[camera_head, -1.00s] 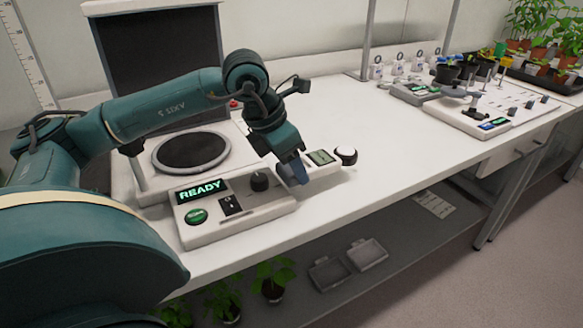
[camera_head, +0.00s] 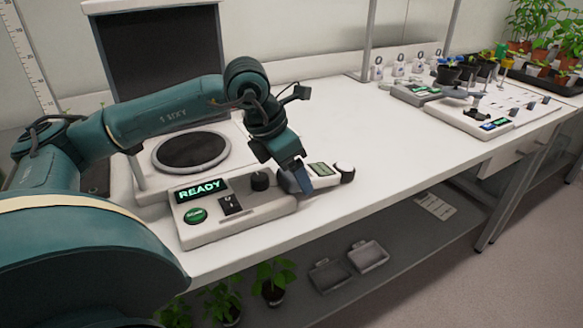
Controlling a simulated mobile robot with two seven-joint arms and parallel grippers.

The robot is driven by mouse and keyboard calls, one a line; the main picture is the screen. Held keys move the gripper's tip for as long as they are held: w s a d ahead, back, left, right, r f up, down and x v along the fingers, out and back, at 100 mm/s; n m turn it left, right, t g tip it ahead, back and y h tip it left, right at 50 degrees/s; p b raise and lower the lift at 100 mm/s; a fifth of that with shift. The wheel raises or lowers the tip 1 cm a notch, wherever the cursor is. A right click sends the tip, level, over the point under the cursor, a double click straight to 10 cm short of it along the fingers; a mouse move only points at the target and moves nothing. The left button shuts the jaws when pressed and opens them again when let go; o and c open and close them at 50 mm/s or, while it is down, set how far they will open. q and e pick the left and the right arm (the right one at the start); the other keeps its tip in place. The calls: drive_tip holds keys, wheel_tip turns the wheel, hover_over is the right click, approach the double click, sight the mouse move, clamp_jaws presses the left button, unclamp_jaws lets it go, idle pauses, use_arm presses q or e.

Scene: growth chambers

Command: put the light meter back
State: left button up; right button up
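My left gripper (camera_head: 300,181) points down and is shut on the left end of the meter. Its fingers hide that end. The meter lies level, low over the bench top; I cannot tell whether it touches the bench. My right gripper is not in view.
The control box (camera_head: 235,208) with a knob and green button stands close to my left gripper. Behind it is a scanner-like stand with a dark round plate (camera_head: 192,152). The bench middle (camera_head: 385,140) is clear. Potted plants (camera_head: 272,280) and two grey trays (camera_head: 368,254) sit below.

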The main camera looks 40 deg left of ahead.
use_arm(q)
drive_tip(key=shift+r, duration=0.1)
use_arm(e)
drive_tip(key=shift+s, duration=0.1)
use_arm(q)
drive_tip(key=shift+r+p, duration=0.35)
drive_tip(key=shift+p, duration=0.15)
drive_tip(key=p+v, duration=0.1)
drive_tip(key=v, duration=1.1)
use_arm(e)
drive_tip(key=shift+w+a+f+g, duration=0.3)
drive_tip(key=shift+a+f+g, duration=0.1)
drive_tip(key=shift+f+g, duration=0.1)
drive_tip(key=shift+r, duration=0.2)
